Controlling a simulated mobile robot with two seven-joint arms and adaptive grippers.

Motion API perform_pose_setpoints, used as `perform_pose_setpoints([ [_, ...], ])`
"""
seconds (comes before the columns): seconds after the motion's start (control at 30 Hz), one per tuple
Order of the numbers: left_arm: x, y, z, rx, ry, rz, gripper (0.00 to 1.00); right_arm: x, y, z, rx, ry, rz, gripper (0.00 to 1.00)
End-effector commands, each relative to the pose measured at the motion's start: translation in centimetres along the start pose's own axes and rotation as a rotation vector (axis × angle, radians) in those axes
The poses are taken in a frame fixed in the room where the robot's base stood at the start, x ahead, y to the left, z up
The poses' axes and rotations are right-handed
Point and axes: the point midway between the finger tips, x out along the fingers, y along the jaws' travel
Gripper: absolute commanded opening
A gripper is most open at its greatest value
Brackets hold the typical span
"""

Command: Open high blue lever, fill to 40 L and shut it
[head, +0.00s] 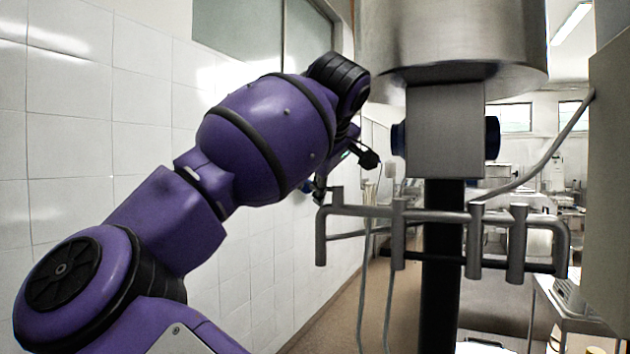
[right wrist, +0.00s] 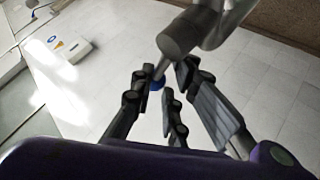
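In the right wrist view a lever with a blue ball end (right wrist: 156,84) comes off a grey metal cylinder (right wrist: 178,38). The ball lies between the spread fingers of my right gripper (right wrist: 165,100), with no clear grip on it. The lever cannot be made out there. The block has dark blue round ends. No litre reading shows.
Grey branching pipes (head: 440,217) cross in front of a black post (head: 442,270) below the block. Thin hoses hang down beside them. A white tiled wall (head: 80,130) runs along the left. A white box (right wrist: 68,48) shows in the right wrist view.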

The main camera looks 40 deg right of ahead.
Motion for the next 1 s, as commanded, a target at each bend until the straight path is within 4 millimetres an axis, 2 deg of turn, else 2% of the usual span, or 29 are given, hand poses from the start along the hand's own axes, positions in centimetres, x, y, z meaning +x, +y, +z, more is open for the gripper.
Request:
perform_pose_setpoints([
  [0.07,0.0,0.0,0.2,0.000,-0.004,-0.001,0.40,0.4,-0.3,0.0,-0.002,-0.002,-0.006,0.27],
  [0.67,0.0,-0.1,-0.2,0.001,0.004,-0.001,0.40,0.1,-0.1,-0.1,0.001,0.002,-0.001,0.27],
  [1.0,0.3,0.0,1.8,0.000,-0.026,0.001,0.40,0.8,0.7,0.5,0.129,-0.131,0.137,0.27],
])
